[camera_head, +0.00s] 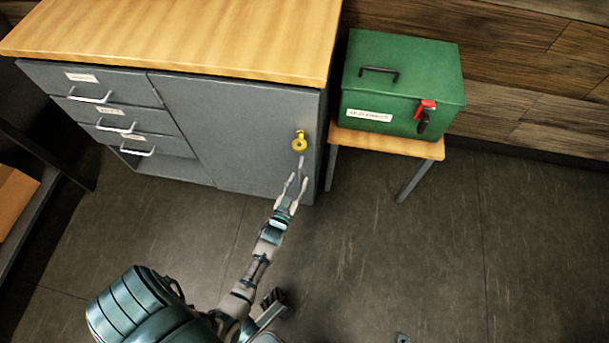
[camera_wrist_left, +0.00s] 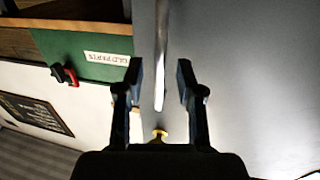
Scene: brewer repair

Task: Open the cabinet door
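The grey cabinet door (camera_head: 235,130) is closed, flush with the cabinet front. A yellow lock-like piece (camera_head: 300,142) sits near its right edge and also shows in the left wrist view (camera_wrist_left: 158,135). A slim pale metal handle (camera_head: 302,162) stands upright just below it. My left gripper (camera_head: 297,181) is open at the handle's lower end. In the left wrist view, the handle (camera_wrist_left: 160,60) runs between the two spread fingers of my left gripper (camera_wrist_left: 159,75), with gaps on both sides. I cannot tell how deep it sits.
Drawers (camera_head: 125,105) with pale handles fill the cabinet's left side under a wooden top (camera_head: 190,38). A green box (camera_head: 400,85) with a red latch stands on a small wooden table (camera_head: 385,143) right of the cabinet. The floor in front is open.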

